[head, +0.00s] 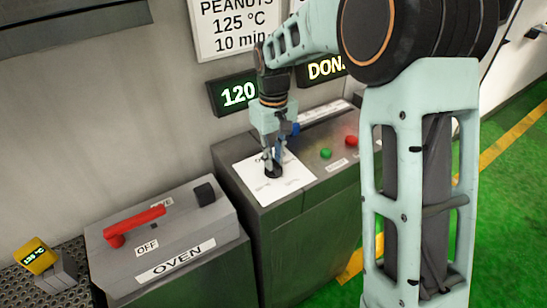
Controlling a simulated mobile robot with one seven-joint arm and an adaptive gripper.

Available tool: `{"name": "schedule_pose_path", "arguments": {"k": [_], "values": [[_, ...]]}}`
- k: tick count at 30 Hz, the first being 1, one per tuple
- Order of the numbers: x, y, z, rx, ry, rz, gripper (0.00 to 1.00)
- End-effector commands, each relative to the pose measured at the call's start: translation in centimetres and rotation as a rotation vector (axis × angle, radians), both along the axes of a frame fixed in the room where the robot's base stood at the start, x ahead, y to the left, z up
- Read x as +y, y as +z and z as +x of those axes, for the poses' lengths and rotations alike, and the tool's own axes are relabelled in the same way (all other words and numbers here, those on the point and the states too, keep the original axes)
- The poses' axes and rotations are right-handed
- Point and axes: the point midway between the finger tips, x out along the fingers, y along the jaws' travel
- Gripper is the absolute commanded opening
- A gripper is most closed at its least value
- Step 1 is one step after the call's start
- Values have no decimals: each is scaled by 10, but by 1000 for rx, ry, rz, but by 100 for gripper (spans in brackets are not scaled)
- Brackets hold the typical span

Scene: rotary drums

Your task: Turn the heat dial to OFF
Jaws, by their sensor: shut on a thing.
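The heat dial (273,173) looks like a small black knob on a white plate (294,184) on top of the grey cabinet. My gripper (273,163) points down over the plate, and its fingers are shut on the dial. The fingers hide much of the dial, and I cannot tell which way it points. The marks on the plate are too small to read.
A green button (325,153) and a red button (351,141) sit right of the plate. A blue part (294,129) shows behind my gripper. The oven box (160,235) with a red lever (134,225) stands at left. A display (237,94) reads 120.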

Motion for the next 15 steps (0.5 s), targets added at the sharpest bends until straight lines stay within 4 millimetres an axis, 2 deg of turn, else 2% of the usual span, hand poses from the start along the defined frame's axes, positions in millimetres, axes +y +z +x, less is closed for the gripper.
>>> {"name": "schedule_pose_path", "arguments": {"k": [13, 14, 15], "values": [[0, 1, 1, -4, 13, 1, 0], [0, 1, 1, -4, 13, 1, 14], [0, 1, 1, -4, 13, 1, 18]]}}
